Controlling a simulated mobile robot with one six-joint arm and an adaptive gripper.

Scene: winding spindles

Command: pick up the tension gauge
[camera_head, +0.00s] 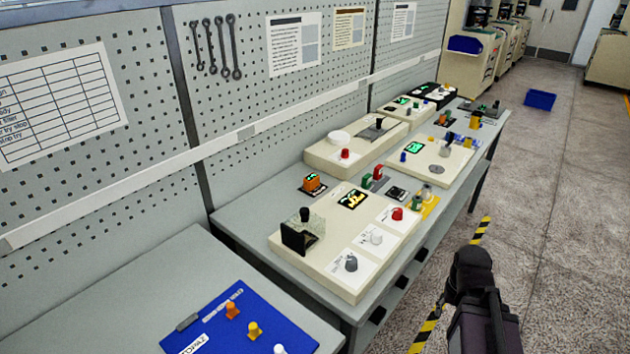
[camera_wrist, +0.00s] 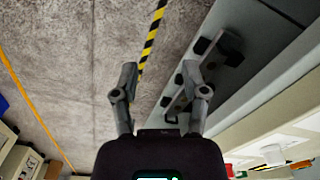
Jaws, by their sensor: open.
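I cannot tell for sure which thing is the tension gauge. A small orange device (camera_head: 313,183) on a dark base stands on the grey workbench, near the pegboard wall. Small red and green pieces (camera_head: 372,177) stand to its right. My gripper (camera_wrist: 160,82) is open and empty in the wrist view. Its two fingers are apart, with the speckled floor and the workbench's edge behind them. In the head view, my dark arm (camera_head: 482,300) is at the lower right, over the floor beside the workbench. The fingertips do not show clearly there.
The grey workbench (camera_head: 262,216) carries several cream test panels (camera_head: 350,272) with knobs. A blue board (camera_head: 222,318) with small pegs lies on a nearer table. Spanners (camera_head: 215,48) hang on the pegboard.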

